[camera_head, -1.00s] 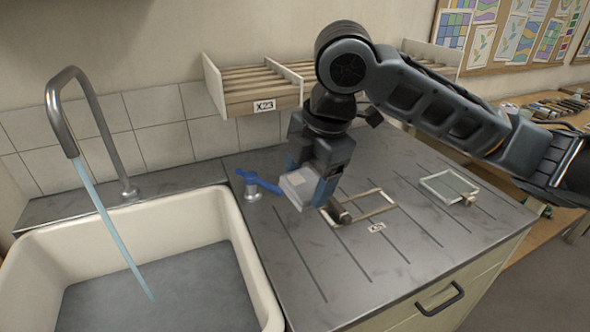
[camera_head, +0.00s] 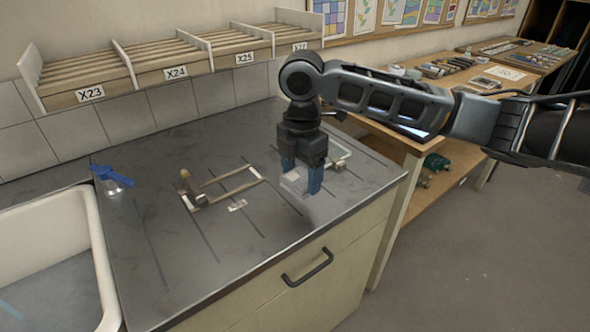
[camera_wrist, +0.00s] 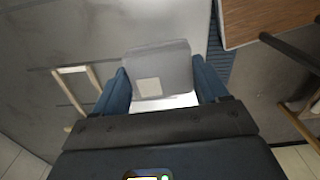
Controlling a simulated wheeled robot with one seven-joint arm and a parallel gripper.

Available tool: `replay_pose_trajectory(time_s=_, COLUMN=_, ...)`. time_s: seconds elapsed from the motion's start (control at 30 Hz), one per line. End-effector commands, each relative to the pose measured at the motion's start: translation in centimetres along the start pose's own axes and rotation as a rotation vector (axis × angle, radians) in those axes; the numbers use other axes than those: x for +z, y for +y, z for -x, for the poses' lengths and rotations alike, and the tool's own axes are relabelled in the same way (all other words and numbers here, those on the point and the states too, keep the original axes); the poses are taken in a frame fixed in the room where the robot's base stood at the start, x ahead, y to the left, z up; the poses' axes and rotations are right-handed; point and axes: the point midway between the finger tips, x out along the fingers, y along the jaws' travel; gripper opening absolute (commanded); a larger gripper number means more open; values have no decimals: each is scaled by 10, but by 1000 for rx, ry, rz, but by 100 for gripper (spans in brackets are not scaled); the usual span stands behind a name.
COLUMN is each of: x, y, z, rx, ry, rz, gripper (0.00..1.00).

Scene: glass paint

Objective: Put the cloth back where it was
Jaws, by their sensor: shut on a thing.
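My gripper (camera_head: 301,182) is shut on a pale grey, flat block-like thing (camera_head: 293,183), apparently the folded cloth. In the wrist view this thing (camera_wrist: 160,70) lies between both blue fingers and has a lighter square patch on its face. My gripper holds it over the right part of the grey counter (camera_head: 270,225), to the right of a wooden frame (camera_head: 235,191). I cannot tell how high above the counter it is.
A glass-like tray (camera_head: 342,155) is partly hidden behind my gripper. Slatted racks (camera_head: 170,65) stand along the wall. A wooden table (camera_head: 400,135) is beyond the counter's right edge. The counter's front is clear.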

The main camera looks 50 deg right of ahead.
Motion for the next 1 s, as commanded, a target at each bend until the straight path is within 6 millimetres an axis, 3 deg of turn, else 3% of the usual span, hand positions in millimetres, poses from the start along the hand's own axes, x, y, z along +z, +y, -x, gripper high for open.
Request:
replay_pose_trajectory(time_s=0.53, x=0, y=0, z=-45, rx=0, ry=0, rz=0, gripper=39)
replay_pose_trajectory(time_s=1.0, x=0, y=0, z=-47, rx=0, ry=0, rz=0, gripper=39)
